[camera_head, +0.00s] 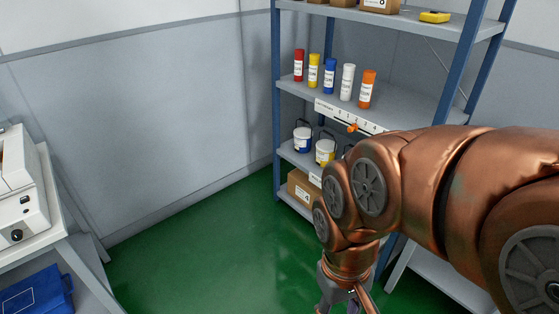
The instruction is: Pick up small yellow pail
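The small yellow pail (325,155) stands on a lower shelf of the rack, with a white upper part or label and a dark handle. My arm hides part of the space to its right. A blue and white pail (302,139) stands just left of it, also with a dark handle. My gripper (345,306) points down at the bottom edge of the picture, in front of and below the shelf, well apart from the pail. Its fingertips are cut off by the frame, so its opening cannot be told.
The rack has blue posts (276,90) and grey shelves. Several coloured bottles (330,76) stand on the shelf above the pails, and a cardboard box (303,188) lies below. A white machine (20,190) and a blue crate (38,292) are at left. The green floor (190,250) between is clear.

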